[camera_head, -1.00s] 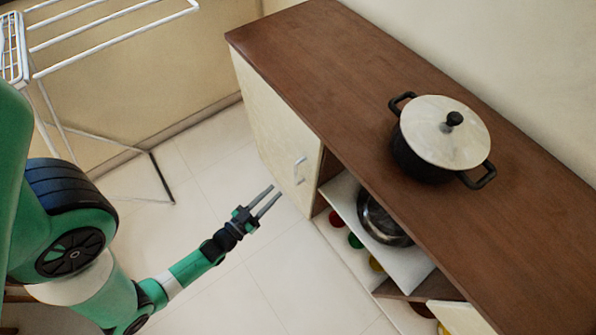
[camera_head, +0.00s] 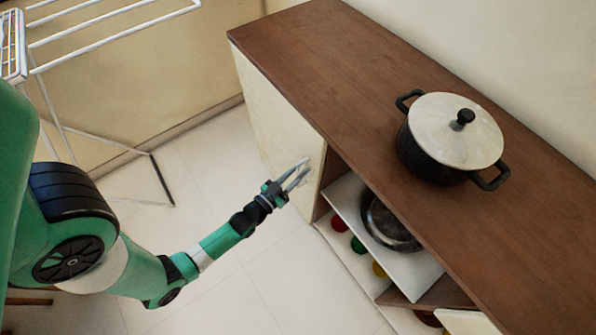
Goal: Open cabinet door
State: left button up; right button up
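The cabinet has a brown wooden top (camera_head: 330,75) and a closed pale door (camera_head: 272,125) at its left end. My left gripper (camera_head: 303,168) is at the right part of this door, where the small upright handle is. Its two fingers are apart and point at the door front. The handle is hard to make out behind and between the fingers, and I cannot tell whether they touch it. My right gripper is out of view.
A lidded black pot (camera_head: 452,140) stands on the cabinet top. Open shelves right of the door hold a metal bowl (camera_head: 388,222) and several coloured round items. A white drying rack (camera_head: 110,40) stands at the left. The tiled floor (camera_head: 275,270) before the cabinet is clear.

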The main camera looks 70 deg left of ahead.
pick_arm(q)
grip_shut()
dwell(1.2)
